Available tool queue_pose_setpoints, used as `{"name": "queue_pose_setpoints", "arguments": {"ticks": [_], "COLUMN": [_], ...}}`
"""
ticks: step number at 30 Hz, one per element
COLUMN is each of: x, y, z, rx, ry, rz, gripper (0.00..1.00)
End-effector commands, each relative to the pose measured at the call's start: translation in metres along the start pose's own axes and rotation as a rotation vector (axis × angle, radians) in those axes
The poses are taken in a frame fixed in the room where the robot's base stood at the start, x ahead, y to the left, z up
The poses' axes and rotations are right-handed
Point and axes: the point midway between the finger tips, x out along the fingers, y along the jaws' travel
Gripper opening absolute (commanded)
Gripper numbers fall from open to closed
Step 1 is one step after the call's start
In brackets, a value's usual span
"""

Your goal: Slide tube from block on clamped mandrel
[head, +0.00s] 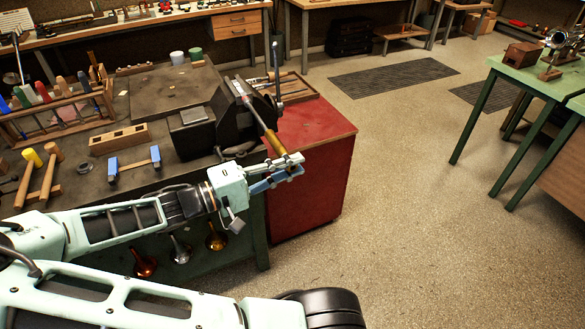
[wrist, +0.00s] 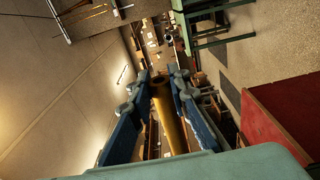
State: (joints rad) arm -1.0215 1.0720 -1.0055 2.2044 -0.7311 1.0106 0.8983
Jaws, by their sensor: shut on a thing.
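A brass tube (head: 273,142) is held in my gripper (head: 287,168) beside the vise. In the wrist view the tube (wrist: 172,120) lies between the two blue fingers (wrist: 160,100), its far end open and dark. The black bench vise (head: 225,112) holds a slim grey mandrel (head: 255,108) slanting down to the right. In the head view the mandrel and tube look in line; I cannot tell whether the mandrel is inside the tube. A wooden block with holes (head: 119,139) and a wooden piece with blue ends (head: 134,164) lie on the bench, with no tube on either.
A red cabinet (head: 318,150) stands right of the bench, below my gripper. Mallets (head: 42,172) and a rack of coloured handles (head: 62,105) are at the bench's left. A wooden tray (head: 290,90) lies behind the vise.

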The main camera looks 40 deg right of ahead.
Motion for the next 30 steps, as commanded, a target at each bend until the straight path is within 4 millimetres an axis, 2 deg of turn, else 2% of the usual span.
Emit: {"name": "queue_pose_setpoints", "arguments": {"ticks": [21, 30], "x": [0.002, 0.001], "y": [0.000, 0.001], "z": [-0.029, -0.029], "rx": [0.001, 0.000], "ry": [0.000, 0.000], "rz": [0.001, 0.001], "gripper": [0.00, 0.00]}}
